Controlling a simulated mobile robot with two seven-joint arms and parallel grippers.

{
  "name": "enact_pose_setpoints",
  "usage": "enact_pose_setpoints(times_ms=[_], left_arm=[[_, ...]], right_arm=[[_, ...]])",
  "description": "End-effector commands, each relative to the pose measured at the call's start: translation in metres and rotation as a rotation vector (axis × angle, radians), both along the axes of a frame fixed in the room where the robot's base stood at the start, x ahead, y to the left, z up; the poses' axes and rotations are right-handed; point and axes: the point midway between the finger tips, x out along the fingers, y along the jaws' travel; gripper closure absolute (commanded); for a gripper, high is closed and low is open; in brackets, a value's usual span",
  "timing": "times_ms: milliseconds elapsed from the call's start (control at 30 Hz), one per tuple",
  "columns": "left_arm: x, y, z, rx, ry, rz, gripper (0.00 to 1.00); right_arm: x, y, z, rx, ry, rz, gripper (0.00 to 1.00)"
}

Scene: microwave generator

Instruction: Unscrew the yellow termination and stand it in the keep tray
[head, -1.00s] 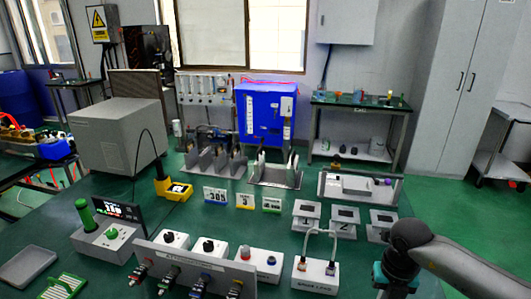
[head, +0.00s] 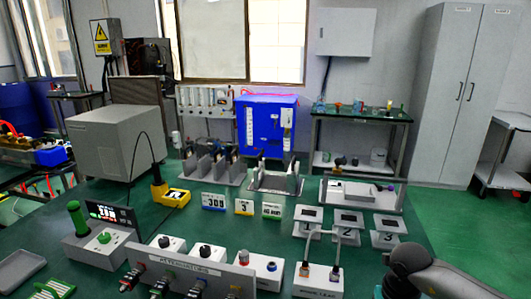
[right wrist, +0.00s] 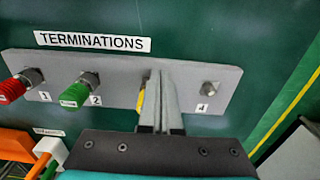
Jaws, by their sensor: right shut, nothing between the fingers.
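In the right wrist view, the yellow termination (right wrist: 141,101) shows as a thin strip at the left of my right gripper's fingers, mostly hidden behind them. It is at the third position of the grey TERMINATIONS panel (right wrist: 120,64). My right gripper (right wrist: 160,76) is shut and empty, its fingers together in front of the panel. I cannot tell whether they touch the termination. In the head view only my right arm shows, at the lower right. My left gripper is not in view. No keep tray can be identified by a label; a plain grey tray (head: 18,270) lies at the lower left.
A red termination (right wrist: 14,87) and a green termination (right wrist: 79,92) sit at positions 1 and 2; position 4 holds a bare metal stud (right wrist: 210,88). Numbered stands (head: 347,229), a yellow meter (head: 175,198) and a blue cabinet (head: 267,127) stand around the green bench.

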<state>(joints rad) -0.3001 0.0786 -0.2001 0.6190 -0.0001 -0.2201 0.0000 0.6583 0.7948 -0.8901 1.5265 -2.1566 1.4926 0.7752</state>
Motion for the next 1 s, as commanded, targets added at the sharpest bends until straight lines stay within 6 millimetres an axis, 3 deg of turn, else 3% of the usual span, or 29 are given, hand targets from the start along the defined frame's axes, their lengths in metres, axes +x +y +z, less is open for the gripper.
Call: enact_pose_setpoints(times_ms=[1000], left_arm=[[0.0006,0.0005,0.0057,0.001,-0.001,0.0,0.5]], right_arm=[[-0.0055,0.0052,-0.0002,0.001,0.004,0.001,1.0]])
